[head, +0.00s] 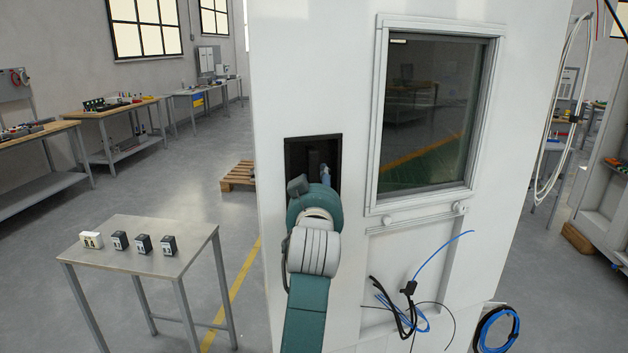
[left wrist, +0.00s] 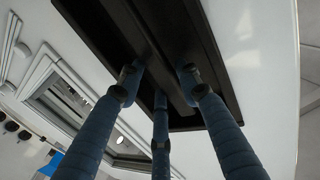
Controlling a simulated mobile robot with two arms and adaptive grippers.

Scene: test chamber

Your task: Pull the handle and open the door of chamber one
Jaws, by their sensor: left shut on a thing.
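The white chamber (head: 350,60) fills the middle of the head view, with a framed dark window (head: 425,120). Left of the window is a black recess (head: 300,150) with a dark handle inside, largely hidden by my left arm. My left gripper (head: 325,176) reaches into this recess. In the left wrist view, my left gripper's blue fingers (left wrist: 160,86) close around the long dark bar of the handle (left wrist: 160,45), with fingers on both sides of it. The chamber front looks flush, with no open gap visible. My right gripper is not in view.
A small metal table (head: 140,228) with several small labelled blocks stands at left, close to my left arm. Blue and black cables (head: 405,305) hang low on the chamber front. A wooden pallet (head: 238,176) lies behind. Open floor shows at left.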

